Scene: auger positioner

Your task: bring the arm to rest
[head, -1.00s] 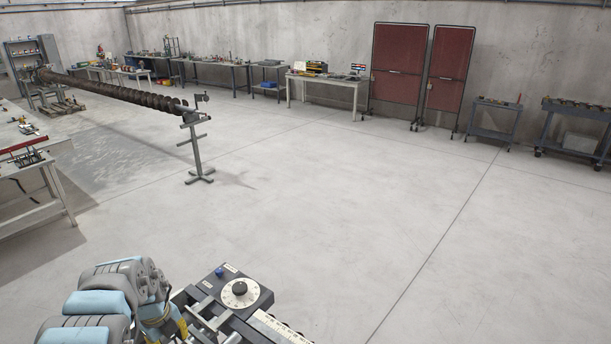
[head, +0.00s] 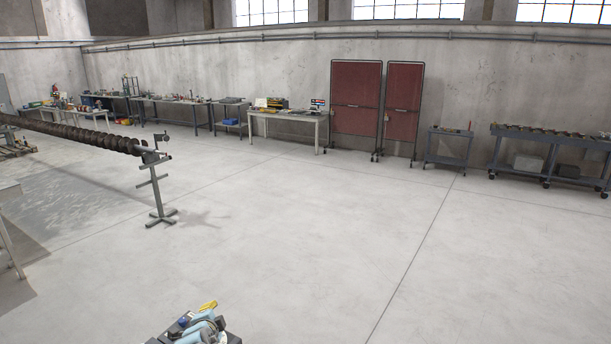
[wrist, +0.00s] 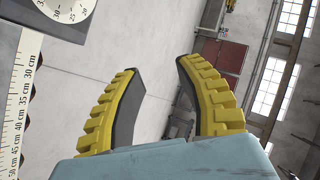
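My gripper (wrist: 158,66) shows in the wrist view as two yellow ribbed fingers with dark inner pads. The fingers are apart, and nothing is between them. In the head view my arm's light-blue and grey end (head: 203,329) shows small at the bottom edge, with a yellow part at its top. The rest of the arm is out of frame. The long auger (head: 82,134) runs in from the left edge of the head view, its near end at a grey stand (head: 159,196). The arm's end is well apart from it.
In the wrist view a dial (wrist: 68,8) and a ruler scale (wrist: 20,95) are close at the left. Benches line the back wall, with red panels (head: 355,98) and a cart (head: 548,150) farther right. The middle floor (head: 320,240) is clear.

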